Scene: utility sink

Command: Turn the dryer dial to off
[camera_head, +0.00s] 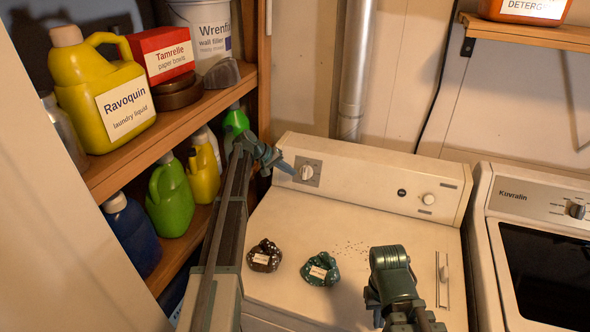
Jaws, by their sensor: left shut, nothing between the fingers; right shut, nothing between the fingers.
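A white top-panel machine (372,198) stands in the middle. Its back panel has a round pale dial (306,172) on a grey square plate at the left. A second round pale knob (429,199) is on the right of the same panel. My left gripper (287,168) is shut and empty, its tip just left of the dial at about its height. I cannot tell whether it touches the dial. My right gripper (388,262) is shut and empty over the front right of the machine top. Its fingertips are hard to make out.
Shelves with jugs, including a yellow Ravoquin jug (75,90), stand close on the left. Another machine (530,200), with a black window, stands at the right.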

